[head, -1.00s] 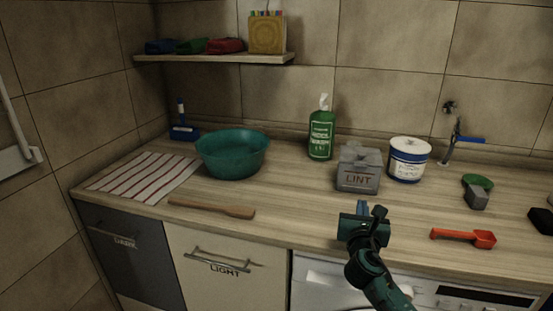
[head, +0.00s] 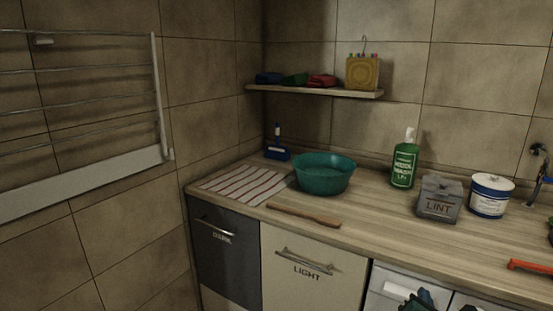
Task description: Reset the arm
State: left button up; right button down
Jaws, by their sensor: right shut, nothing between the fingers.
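My right gripper (head: 418,298) shows at the bottom edge, right of centre, in front of the white appliance below the worktop. Only its top part is in frame; it is shut, with nothing seen in it. It is below the worktop's front edge and apart from everything on it. My left gripper is not in view.
The worktop (head: 390,235) holds a striped cloth (head: 245,186), teal basin (head: 323,178), wooden paddle (head: 303,215), green bottle (head: 404,165), grey LINT box (head: 439,198), white tub (head: 491,195) and red scoop (head: 530,267). A drying rack (head: 75,98) hangs on the left wall.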

jog(key=s+a+f+m+g+y, duration=0.1)
jog(key=s+a+f+m+y, duration=0.2)
jog(key=s+a+f+m, duration=0.35)
jog(key=s+a+f+m+g+y, duration=0.1)
jog(key=s+a+f+m+y, duration=0.2)
jog(key=s+a+m, duration=0.3)
jog(key=s+a+f+m+g+y, duration=0.2)
jog(key=s+a+f+m+y, duration=0.1)
jog(key=s+m, duration=0.8)
jog(key=a+f, duration=0.1)
jog(key=a, duration=0.1)
jog(key=shift+a+p, duration=0.4)
jog(key=shift+s, duration=0.1)
